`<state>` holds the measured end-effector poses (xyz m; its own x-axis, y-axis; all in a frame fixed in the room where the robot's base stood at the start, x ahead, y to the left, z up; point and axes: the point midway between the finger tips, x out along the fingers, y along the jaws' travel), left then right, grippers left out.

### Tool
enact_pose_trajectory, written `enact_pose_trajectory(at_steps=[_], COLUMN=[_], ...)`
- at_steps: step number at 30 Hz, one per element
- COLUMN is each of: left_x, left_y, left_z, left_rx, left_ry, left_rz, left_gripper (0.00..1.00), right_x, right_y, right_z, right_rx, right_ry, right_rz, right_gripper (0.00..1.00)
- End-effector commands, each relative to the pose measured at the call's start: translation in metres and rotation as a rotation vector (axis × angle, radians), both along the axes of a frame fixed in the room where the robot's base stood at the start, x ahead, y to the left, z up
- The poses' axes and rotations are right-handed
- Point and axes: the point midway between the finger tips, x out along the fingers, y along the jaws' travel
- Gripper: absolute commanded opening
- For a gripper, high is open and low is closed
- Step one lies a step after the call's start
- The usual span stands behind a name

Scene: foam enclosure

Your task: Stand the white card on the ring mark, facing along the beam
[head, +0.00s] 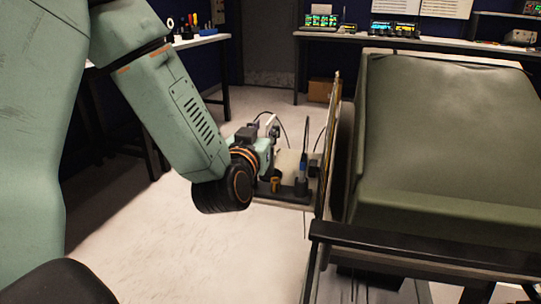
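My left gripper (270,148) is in the middle of the head view, at the end of the green arm that comes in from the left. It is over a small bench plate (285,202) that carries small fittings. Its fingers are small and partly hidden by the wrist, so I cannot tell whether they are open or shut, or whether they hold anything. I cannot make out the white card or the ring mark for certain. My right gripper is not in view.
A thin upright panel (328,150), seen nearly edge-on, stands just right of the bench plate. A large olive-green padded block (450,140) fills the right side, with a black bar (420,251) in front. Workbenches stand at the back. Pale floor is clear at lower middle.

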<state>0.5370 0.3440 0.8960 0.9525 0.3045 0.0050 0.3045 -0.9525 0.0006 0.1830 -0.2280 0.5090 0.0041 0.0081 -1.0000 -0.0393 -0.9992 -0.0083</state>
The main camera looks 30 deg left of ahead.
Motion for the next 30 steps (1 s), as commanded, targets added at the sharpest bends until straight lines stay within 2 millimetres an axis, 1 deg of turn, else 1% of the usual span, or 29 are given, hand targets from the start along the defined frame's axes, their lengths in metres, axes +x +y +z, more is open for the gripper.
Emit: enact_pose_trajectory(at_steps=[6, 9, 13, 19, 20, 30], left_x=[0.030, 0.042, 0.049, 0.051, 0.051, 0.051], left_y=[0.008, 0.012, 0.014, 0.015, 0.015, 0.016], left_z=[-0.005, -0.004, -0.003, -0.002, -0.002, -0.002], left_rx=[0.002, 0.002, 0.001, 0.000, 0.000, 0.000], left_ry=[-0.003, -0.003, -0.001, 0.001, 0.001, 0.001], left_rz=[0.000, 0.000, -0.001, -0.001, -0.001, -0.001], left_gripper=[0.32, 0.32, 0.32, 0.32, 0.30, 0.01], right_x=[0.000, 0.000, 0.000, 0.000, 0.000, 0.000], right_y=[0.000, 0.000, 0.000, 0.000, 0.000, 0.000], right_z=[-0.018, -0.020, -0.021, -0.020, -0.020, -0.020], right_rx=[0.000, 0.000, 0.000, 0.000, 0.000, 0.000], right_ry=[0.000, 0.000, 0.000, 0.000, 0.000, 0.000], right_rz=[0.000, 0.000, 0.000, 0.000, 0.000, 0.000], right_gripper=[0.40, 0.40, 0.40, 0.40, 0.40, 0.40])
